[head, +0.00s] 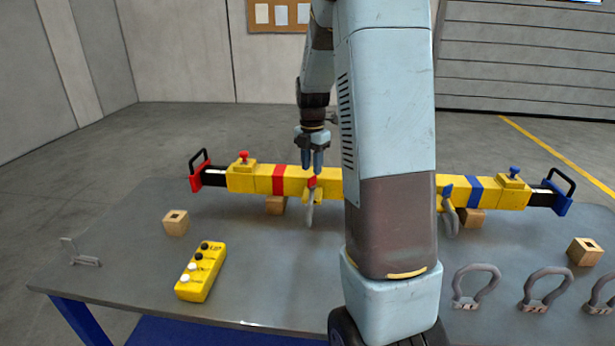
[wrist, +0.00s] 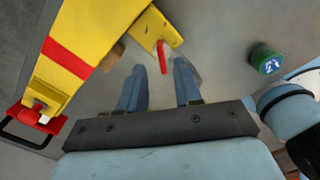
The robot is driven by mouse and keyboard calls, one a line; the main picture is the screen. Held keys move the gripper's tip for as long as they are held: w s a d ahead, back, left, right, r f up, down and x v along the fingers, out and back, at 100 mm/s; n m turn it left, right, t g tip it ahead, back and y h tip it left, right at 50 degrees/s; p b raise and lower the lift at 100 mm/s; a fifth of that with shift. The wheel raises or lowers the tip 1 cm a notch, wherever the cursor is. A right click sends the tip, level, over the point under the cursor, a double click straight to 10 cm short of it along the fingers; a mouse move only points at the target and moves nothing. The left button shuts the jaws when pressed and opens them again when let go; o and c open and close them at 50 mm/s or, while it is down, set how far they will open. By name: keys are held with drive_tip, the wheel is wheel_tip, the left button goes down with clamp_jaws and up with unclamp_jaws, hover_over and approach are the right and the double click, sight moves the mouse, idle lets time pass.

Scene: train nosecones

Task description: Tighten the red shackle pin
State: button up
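The red shackle pin (head: 312,181) sits at the yellow lug on the left half of the yellow beam (head: 257,179), with a grey shackle (head: 309,208) hanging below it. My gripper (head: 312,168) points down just above the pin in the head view. In the wrist view the gripper (wrist: 160,66) is open, with a clear gap between its two fingers. The red pin (wrist: 163,57) shows as a thin bar in that gap, by the yellow lug (wrist: 154,27). I see no finger closed on it; whether one touches it I cannot tell.
A yellow control box (head: 201,272) and a wooden block (head: 176,222) stand at the table's left. Loose grey shackles (head: 476,286) stand at the right. A blue pin (head: 447,192) is on the beam's right half. A green cylinder (wrist: 266,60) shows in the wrist view. My arm hides the beam's middle.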

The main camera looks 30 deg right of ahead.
sight(312, 182)
drive_tip(key=shift+f, duration=1.9)
clamp_jaws()
